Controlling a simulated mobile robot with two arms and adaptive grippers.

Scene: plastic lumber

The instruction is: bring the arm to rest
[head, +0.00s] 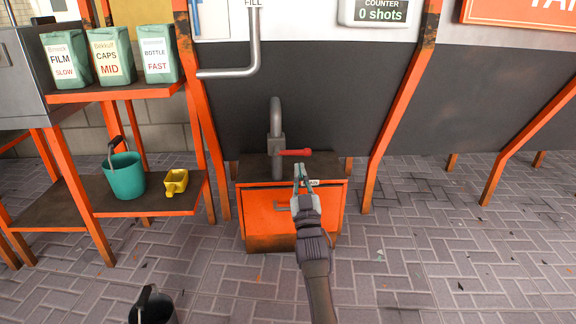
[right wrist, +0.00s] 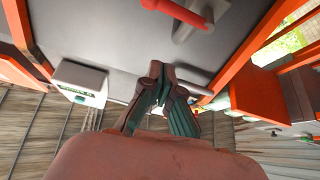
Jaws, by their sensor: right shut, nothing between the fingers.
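My right gripper (head: 300,170) reaches forward from the bottom of the head view. Its fingertips are together, with nothing seen between them. They appear just below the red lever (head: 295,152) of a grey pipe valve (head: 277,140) above an orange box (head: 268,222). In the right wrist view the closed fingers (right wrist: 157,72) point at the dark panel, and the red lever (right wrist: 180,12) stands apart from them at the top. My left gripper is not seen.
A shelf rack at left holds labelled green containers (head: 110,58), a teal bucket (head: 124,176) and a yellow scoop (head: 176,183). A dark bucket-like object (head: 152,310) is cut off at the bottom. Orange legs (head: 398,110) stand at right. The paving at lower right is clear.

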